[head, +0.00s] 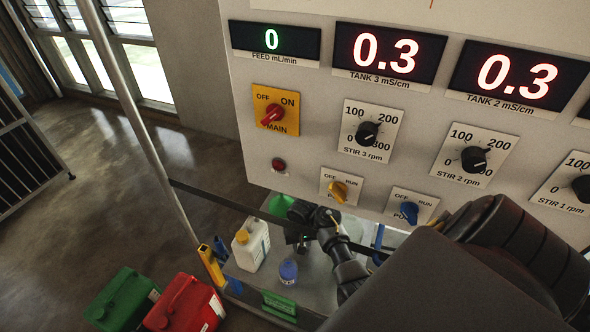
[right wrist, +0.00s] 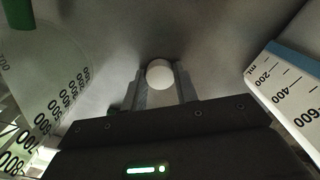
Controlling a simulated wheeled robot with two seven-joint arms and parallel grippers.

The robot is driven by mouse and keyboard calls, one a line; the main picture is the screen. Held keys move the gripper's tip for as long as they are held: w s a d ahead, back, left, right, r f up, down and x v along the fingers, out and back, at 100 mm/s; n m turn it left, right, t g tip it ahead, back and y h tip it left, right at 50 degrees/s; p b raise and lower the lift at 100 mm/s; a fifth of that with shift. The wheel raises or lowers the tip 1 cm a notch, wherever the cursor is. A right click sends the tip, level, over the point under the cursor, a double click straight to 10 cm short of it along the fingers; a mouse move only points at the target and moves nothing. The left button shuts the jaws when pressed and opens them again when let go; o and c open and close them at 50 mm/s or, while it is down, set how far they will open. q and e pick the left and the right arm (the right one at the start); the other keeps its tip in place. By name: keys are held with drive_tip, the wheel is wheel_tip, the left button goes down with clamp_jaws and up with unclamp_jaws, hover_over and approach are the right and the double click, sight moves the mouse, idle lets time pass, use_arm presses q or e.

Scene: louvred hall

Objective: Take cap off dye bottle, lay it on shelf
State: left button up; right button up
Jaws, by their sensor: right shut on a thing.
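My right gripper (head: 303,244) is over the grey shelf (head: 318,285) below the control panel. In the right wrist view, its fingers (right wrist: 160,82) are shut on a small round white cap (right wrist: 159,72), seen end-on. I cannot tell whether a bottle is under the cap; the gripper hides what lies below it. A small bottle with blue in it (head: 288,271), perhaps the dye bottle, stands on the shelf just in front of the gripper. My left gripper is not in view.
A white jug with a yellow cap (head: 249,249) stands left of the gripper. Graduated vessels flank the gripper on the left (right wrist: 40,85) and right (right wrist: 288,95). The control panel (head: 300,150) rises behind. Green (head: 122,300) and red (head: 186,305) canisters stand at lower left.

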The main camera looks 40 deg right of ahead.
drive_tip(key=shift+s+r, duration=0.1)
drive_tip(key=shift+s, duration=0.1)
drive_tip(key=shift+f, duration=0.2)
drive_tip(key=o, duration=1.1)
drive_tip(key=shift+w, duration=0.1)
drive_tip(key=shift+w+r, duration=0.1)
drive_tip(key=shift+r, duration=0.35)
wheel_tip(320, 180, up, 7)
drive_tip(key=shift+b, duration=0.3)
